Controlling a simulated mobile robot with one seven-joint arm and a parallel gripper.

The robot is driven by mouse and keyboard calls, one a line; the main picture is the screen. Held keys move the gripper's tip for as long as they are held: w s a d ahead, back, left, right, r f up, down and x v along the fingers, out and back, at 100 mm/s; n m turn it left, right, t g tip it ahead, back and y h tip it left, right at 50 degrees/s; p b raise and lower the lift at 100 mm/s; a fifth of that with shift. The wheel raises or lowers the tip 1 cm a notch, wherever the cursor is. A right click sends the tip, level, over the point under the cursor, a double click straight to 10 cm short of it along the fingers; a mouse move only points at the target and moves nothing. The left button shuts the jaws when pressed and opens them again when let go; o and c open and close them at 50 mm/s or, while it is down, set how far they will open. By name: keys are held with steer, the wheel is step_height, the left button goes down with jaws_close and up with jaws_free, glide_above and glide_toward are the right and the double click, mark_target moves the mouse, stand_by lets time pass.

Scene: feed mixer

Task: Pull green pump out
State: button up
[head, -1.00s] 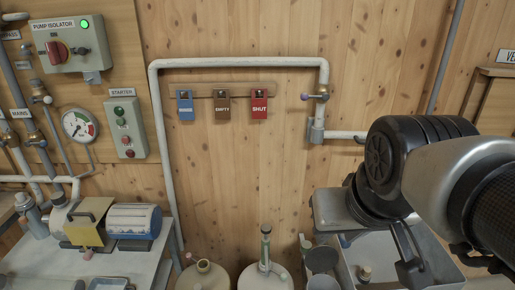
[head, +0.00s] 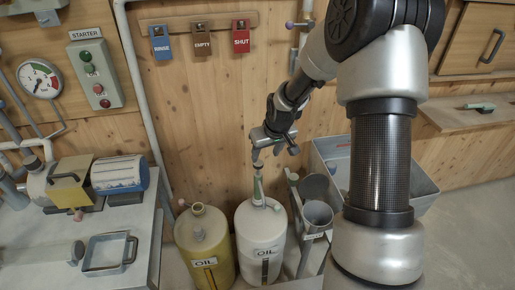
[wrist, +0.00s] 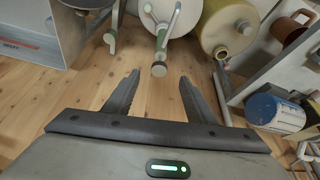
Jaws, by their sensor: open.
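The green pump (head: 258,190) stands upright in the top of the white oil drum (head: 252,225), on the floor between the bench and a grey bin. In the wrist view, the pump (wrist: 162,40) shows a green shaft with a round grey end facing me, just beyond my fingertips. The white drum (wrist: 183,16) is behind it. My gripper (head: 275,154) is open and empty, a little above the pump's top in the head view. In the wrist view my fingers (wrist: 158,77) spread to either side of the pump's line, with no contact visible.
A yellow oil drum (head: 205,247) stands close on the left. Grey scoops or funnels (head: 318,213) and a grey bin (head: 420,187) are close on the right. The bench (head: 150,225) with a motor is further left. The wooden wall (head: 200,130) is behind.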

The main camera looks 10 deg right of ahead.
mark_target(258, 174)
steer(key=x, duration=1.7)
steer(key=shift+w+a+f, duration=0.1)
steer(key=shift+f, duration=0.2)
